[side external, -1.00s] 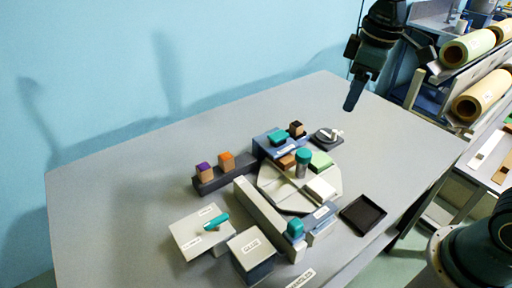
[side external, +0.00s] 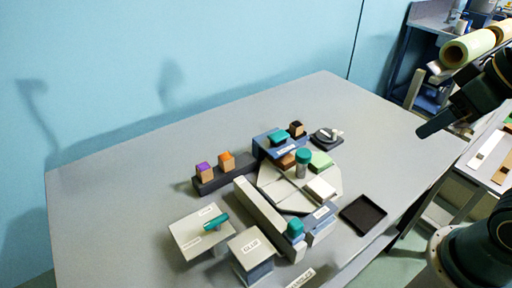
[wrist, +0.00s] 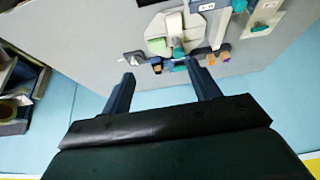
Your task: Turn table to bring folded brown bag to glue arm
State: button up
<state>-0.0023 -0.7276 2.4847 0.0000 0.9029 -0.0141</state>
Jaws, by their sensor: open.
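The turntable (side external: 272,184) is a pale, many-sided plate in the middle of the work table, with an upright teal-topped post (side external: 302,158) near its centre. A small brown piece (side external: 287,161), which may be the folded bag, lies at its back edge, partly hidden. A green block (side external: 320,161) and a white block (side external: 320,189) also lie on it. A box labelled GLUE (side external: 250,245) stands at the front; I cannot tell which part is the glue arm. My gripper (side external: 422,132) is open, empty and apart from everything. In the wrist view its two fingers (wrist: 159,70) are spread, with the turntable (wrist: 155,27) beyond.
A long grey bar (side external: 262,212) runs beside the turntable. A dark rack (side external: 222,175) holds purple-topped and orange-topped blocks. A panel with a teal handle (side external: 187,232) is at front left, and a black tray (side external: 363,215) is at right. The table's back and left are clear.

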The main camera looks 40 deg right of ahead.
jog(key=shift+s+f, duration=0.1)
jog(key=shift+s, duration=0.1)
jog(key=n+g, duration=0.6)
jog(key=n, duration=0.3)
send_over(304, 152)
notch_tip(304, 152, down, 8)
notch_tip(304, 152, down, 14)
jog(key=shift+r, duration=0.25)
dwell(0.3)
